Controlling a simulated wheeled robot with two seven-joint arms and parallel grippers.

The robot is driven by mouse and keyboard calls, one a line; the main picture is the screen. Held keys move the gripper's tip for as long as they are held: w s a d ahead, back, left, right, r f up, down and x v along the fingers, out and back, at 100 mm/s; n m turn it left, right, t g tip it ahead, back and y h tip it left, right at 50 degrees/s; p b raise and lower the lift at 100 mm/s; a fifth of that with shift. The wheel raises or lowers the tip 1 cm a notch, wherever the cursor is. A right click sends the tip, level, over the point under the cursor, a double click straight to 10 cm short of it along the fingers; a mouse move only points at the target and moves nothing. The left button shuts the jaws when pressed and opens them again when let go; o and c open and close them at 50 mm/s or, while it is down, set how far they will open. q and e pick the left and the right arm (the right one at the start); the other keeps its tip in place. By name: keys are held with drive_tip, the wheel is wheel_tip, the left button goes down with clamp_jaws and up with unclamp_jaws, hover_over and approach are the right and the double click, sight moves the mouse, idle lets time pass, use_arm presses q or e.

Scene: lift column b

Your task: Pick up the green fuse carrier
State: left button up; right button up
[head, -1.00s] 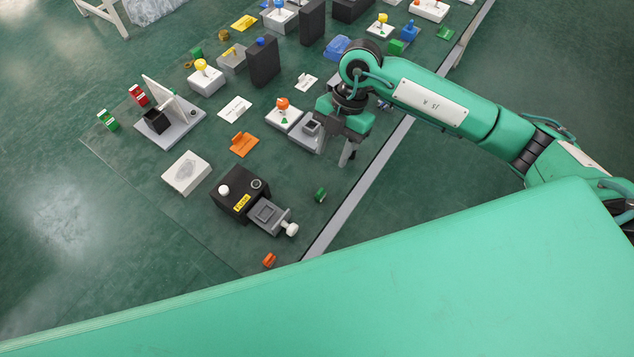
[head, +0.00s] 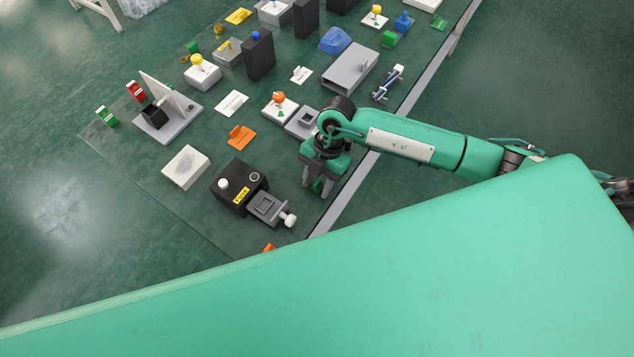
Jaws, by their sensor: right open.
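The green fuse carrier (head: 317,186), a small green piece, lies on the dark green table near its front right edge. My right gripper (head: 317,184) points down over it with its fingers apart. The carrier shows between the two fingers, partly hidden by them and the gripper body. I cannot tell whether the fingers touch it. My left gripper is not in view.
A black box with a white knob (head: 238,187) and a grey vise-like slide (head: 267,207) stand close left of the gripper. A grey block with a square recess (head: 302,122) is just behind it. An orange piece (head: 269,247) lies nearer the front.

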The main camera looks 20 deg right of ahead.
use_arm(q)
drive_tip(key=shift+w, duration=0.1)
use_arm(e)
drive_tip(key=c, duration=0.3)
clamp_jaws()
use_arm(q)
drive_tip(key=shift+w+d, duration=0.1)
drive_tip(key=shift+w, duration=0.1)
use_arm(e)
drive_tip(key=shift+r, duration=0.1)
